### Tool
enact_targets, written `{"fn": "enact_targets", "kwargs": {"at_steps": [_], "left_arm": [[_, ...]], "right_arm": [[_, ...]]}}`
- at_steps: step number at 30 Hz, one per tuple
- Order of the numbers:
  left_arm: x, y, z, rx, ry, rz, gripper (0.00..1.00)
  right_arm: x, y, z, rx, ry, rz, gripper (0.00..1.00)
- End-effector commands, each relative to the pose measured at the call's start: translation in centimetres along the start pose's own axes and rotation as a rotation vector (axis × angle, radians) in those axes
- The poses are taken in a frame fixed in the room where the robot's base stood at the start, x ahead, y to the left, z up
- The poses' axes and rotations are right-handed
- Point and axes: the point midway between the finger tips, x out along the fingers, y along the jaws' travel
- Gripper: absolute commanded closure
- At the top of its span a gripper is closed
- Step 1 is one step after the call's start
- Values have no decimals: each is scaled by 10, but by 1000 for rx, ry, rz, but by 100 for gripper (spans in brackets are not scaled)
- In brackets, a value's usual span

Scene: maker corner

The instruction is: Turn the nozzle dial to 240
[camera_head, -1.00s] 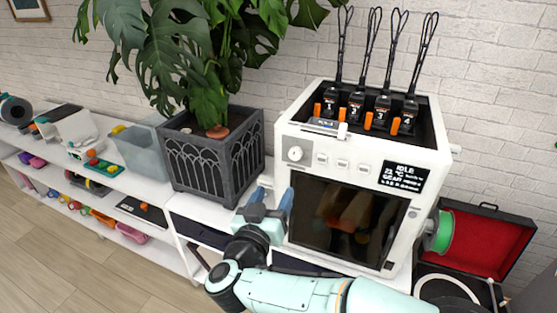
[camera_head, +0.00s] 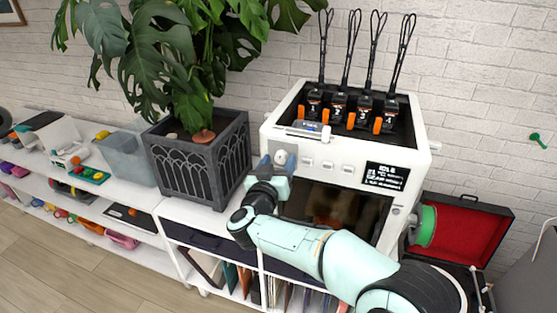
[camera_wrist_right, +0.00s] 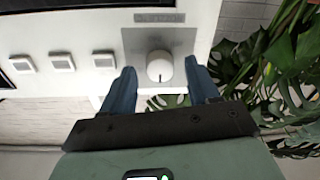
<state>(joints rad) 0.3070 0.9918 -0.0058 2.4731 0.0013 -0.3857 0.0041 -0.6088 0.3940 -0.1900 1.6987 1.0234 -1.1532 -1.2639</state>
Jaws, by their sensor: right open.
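The white 3D printer (camera_head: 408,158) stands on the shelf unit. Its round white nozzle dial (camera_wrist_right: 159,66) sits on a grey plate in the right wrist view, with a small dark mark at its lower edge in that picture. In the head view the dial (camera_head: 281,157) shows between the fingers. My right gripper (camera_wrist_right: 161,84) is open, its two blue fingers on either side of the dial. A gap shows on both sides, and I cannot tell any contact. The printer's black display (camera_head: 387,176) has text too small to read. My left gripper is not in view.
Square white buttons (camera_wrist_right: 62,62) line the panel beside the dial. A plant in a dark grey planter (camera_head: 198,165) stands close to the printer's left, its leaves near the gripper. A red-lined open case (camera_head: 468,235) lies to the right, beside a green spool (camera_head: 428,226).

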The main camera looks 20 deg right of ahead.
Motion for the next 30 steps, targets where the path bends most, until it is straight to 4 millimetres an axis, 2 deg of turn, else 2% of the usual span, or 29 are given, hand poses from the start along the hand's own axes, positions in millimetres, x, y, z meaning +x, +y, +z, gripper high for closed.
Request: {"fn": "enact_targets", "kwargs": {"at_steps": [10,11,15,16,23,30], "left_arm": [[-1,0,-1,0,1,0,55],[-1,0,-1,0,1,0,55],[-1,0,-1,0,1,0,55],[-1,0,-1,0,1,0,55],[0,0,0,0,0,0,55],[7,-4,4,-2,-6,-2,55]], "right_arm": [[5,0,1,-1,-1,0,40],[5,0,1,-1,-1,0,43],[5,0,1,-1,0,0,89],[5,0,1,-1,0,0,96],[5,0,1,10,0,0,96],[5,0,2,95,5,2,96]]}}
